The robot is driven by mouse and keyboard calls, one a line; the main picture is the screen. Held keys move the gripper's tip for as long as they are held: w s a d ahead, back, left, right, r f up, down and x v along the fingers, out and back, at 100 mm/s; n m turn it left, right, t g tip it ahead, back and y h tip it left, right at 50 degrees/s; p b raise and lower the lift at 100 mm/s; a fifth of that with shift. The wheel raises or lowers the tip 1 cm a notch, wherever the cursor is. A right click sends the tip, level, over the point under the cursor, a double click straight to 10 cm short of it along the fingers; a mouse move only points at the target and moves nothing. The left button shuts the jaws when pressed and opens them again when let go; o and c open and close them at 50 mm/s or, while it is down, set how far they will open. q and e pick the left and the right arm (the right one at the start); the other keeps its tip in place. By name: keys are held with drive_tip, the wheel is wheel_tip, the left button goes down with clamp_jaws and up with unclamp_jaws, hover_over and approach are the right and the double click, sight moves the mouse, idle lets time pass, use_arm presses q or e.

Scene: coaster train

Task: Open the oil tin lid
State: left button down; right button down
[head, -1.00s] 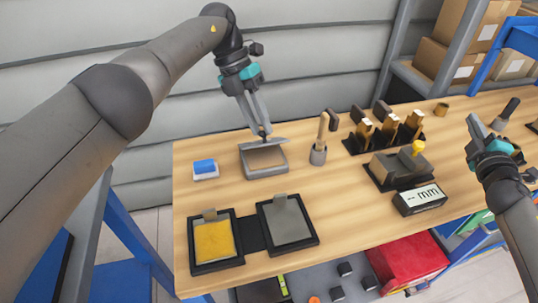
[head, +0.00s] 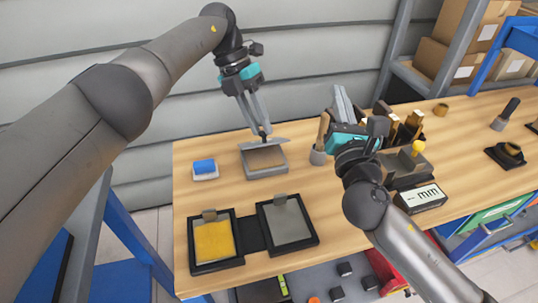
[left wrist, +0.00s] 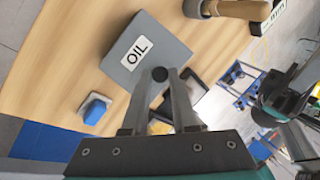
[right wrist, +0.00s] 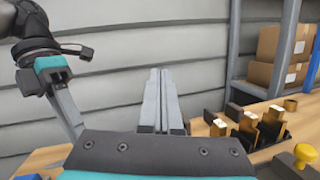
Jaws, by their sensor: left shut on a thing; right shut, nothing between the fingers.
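The oil tin (head: 264,171) is a grey square box on the bench, with its brownish inside showing from above. Its grey lid (head: 282,141) is raised and tilted above the tin's back part. In the left wrist view the lid (left wrist: 172,49) carries a white OIL label and a dark round knob (left wrist: 159,74). My left gripper (head: 264,133) is shut on that knob, holding the lid; its fingers also show in the left wrist view (left wrist: 160,80). My right gripper (head: 342,100) is shut and empty, pointing up and away over the bench, right of the tin.
A blue-and-white block (head: 205,168) lies left of the tin. A wooden-handled tool in a grey holder (head: 317,157) stands to its right, close to my right gripper. Two black trays, one with a yellow pad (head: 213,240), lie in front. A display (head: 420,198) stands right.

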drive_tip(key=s+a+f+n+g, duration=0.1)
drive_tip(key=s+a+f+g, duration=0.1)
drive_tip(key=s+a+f, duration=0.1)
drive_tip(key=s+a+f+n+g+y, duration=0.1)
drive_tip(key=s+a+f+n+g, duration=0.1)
drive_tip(key=s+f, duration=0.3)
drive_tip(key=s+a+f+n+g+y, duration=0.1)
drive_tip(key=s+a+f+g, duration=0.2)
drive_tip(key=s, duration=0.3)
drive_tip(key=shift+s+a+f+n, duration=0.3)
drive_tip(key=shift+a+f+n, duration=0.15)
drive_tip(key=shift+a, duration=0.3)
drive_tip(key=x, duration=0.9)
drive_tip(key=shift+w+a+f, duration=0.15)
drive_tip(key=shift+a+f, duration=0.05)
drive_tip(key=shift+f, duration=0.05)
drive_tip(key=w+r, duration=0.2)
drive_tip(key=shift+a+r, duration=0.25)
drive_tip(key=shift+a, duration=0.05)
drive_tip(key=shift+w+r, duration=0.25)
drive_tip(key=shift+r, duration=0.1)
drive_tip(key=shift+a, duration=0.1)
